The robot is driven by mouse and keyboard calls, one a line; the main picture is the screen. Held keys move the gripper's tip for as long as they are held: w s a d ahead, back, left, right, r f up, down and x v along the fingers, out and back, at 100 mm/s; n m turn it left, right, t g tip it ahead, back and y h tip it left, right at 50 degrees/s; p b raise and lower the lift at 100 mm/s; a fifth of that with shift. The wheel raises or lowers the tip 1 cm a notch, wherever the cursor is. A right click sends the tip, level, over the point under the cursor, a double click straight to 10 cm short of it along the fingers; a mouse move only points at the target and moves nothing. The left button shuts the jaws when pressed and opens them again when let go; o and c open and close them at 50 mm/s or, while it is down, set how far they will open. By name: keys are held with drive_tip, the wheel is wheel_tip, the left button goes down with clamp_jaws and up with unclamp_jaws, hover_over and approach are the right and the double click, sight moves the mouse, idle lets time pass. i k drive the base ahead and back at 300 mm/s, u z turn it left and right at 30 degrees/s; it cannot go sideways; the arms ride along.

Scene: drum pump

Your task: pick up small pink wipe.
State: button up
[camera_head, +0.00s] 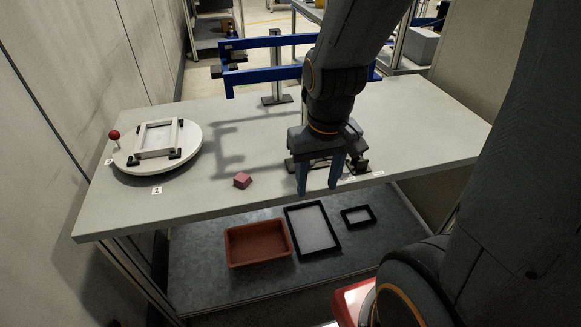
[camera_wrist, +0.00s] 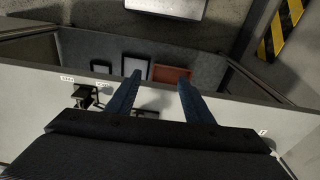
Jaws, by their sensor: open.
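The small pink wipe (camera_head: 242,180) is a folded, block-like piece lying on the grey table, left of my gripper in the head view. My gripper (camera_head: 317,191) points down over the front part of the table, to the right of the wipe and apart from it. Its two blue fingers are spread with nothing visible between them. In the wrist view my gripper (camera_wrist: 158,80) also shows open and empty. I cannot make out the wipe in the wrist view.
A round white turntable (camera_head: 190,148) with a frame and red knob stands at left. A blue rail stand (camera_head: 277,97) is at the back. Dark fixtures (camera_head: 360,164) sit beside my gripper. An orange-brown bin (camera_head: 230,246) and black-rimmed trays (camera_head: 291,216) are on the lower shelf.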

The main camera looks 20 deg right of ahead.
sight(241, 180)
drive_tip(key=z, duration=1.5)
drive_tip(key=k, duration=0.8)
drive_tip(key=u, duration=1.45)
drive_tip(key=i, duration=0.5)
